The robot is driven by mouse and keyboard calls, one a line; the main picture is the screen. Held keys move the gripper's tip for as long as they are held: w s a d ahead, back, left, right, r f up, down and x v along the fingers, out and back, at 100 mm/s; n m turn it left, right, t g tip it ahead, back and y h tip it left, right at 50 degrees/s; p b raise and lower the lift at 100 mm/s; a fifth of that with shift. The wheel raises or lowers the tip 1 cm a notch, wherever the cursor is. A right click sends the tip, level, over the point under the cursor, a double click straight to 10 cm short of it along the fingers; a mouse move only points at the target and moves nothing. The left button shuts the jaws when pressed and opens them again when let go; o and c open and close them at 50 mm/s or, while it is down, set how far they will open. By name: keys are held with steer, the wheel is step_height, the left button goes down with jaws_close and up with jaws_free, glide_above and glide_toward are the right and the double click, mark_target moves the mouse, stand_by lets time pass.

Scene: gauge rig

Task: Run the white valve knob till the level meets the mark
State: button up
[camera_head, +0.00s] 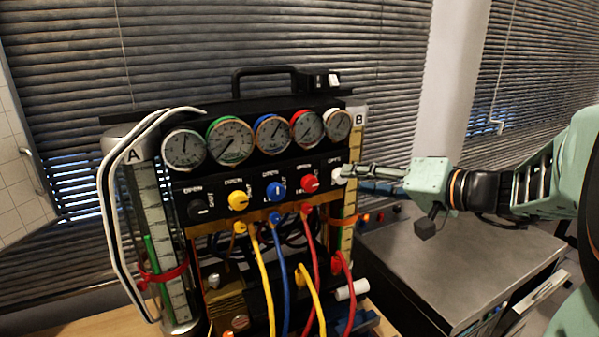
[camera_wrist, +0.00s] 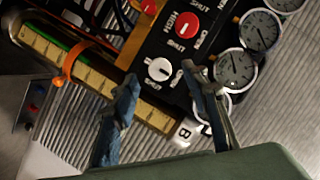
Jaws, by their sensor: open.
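The white valve knob (camera_wrist: 158,70) sits on the black panel, beside a "SHUT" label. In the head view the knob (camera_head: 338,176) is partly covered by my fingers. My gripper (camera_wrist: 159,75) is open, with one finger to each side of the knob in the picture; I cannot tell whether they touch it. My gripper (camera_head: 353,177) reaches in from the right in the head view. Tube B (camera_wrist: 98,80) has a yellow scale, an orange ring (camera_wrist: 67,64) and green at its lower end; the exact level is unclear. Tube A (camera_head: 152,195) has green liquid and a red ring (camera_head: 163,274).
Black, yellow, blue and red knobs (camera_head: 310,183) line the panel left of the white one, under several round gauges (camera_head: 272,132). Coloured hoses (camera_head: 281,275) hang below. A grey metal cabinet (camera_head: 450,265) stands at right, its top mostly bare.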

mark_target(336, 177)
steer(key=p+x, duration=0.1)
steer(key=x, duration=0.4)
steer(key=shift+w, duration=0.2)
steer(key=shift+f, duration=0.1)
jaws_close()
